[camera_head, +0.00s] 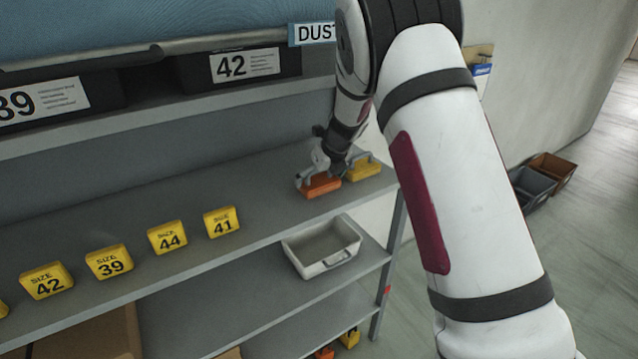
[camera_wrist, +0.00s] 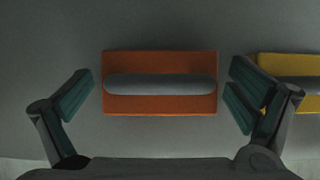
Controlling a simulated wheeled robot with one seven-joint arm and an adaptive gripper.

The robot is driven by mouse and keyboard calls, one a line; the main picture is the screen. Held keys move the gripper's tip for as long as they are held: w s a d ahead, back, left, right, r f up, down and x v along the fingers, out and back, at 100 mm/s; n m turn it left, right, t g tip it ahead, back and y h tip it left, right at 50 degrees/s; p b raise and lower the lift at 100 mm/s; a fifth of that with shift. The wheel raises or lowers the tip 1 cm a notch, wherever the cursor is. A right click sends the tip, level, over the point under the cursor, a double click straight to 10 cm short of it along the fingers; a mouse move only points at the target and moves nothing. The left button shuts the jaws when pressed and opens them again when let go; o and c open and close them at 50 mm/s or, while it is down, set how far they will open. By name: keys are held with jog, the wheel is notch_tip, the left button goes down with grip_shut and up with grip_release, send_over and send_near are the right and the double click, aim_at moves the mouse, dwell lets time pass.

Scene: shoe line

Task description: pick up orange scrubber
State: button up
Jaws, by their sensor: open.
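The orange scrubber (camera_head: 319,187) lies on the grey shelf near its right end, with a grey handle along its top. In the wrist view the orange scrubber (camera_wrist: 160,104) sits between my open fingers, its long side running from finger to finger. My gripper (camera_wrist: 160,97) is open, with a small gap between each finger and the scrubber's ends. In the head view my gripper (camera_head: 328,168) is just over the scrubber and partly hides it. I cannot tell the exact height of the fingertips above the shelf.
A yellow scrubber (camera_head: 363,168) lies close to the right; in the wrist view the yellow scrubber (camera_wrist: 290,68) is beside my right finger. Yellow size blocks (camera_head: 221,222) stand along the shelf (camera_head: 265,192) to the left. A grey bin (camera_head: 321,247) sits on the shelf below.

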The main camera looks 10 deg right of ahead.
jog(key=shift+c, duration=0.6)
jog(key=c, duration=0.8)
jog(key=shift+o, duration=0.2)
jog(key=shift+r, duration=0.15)
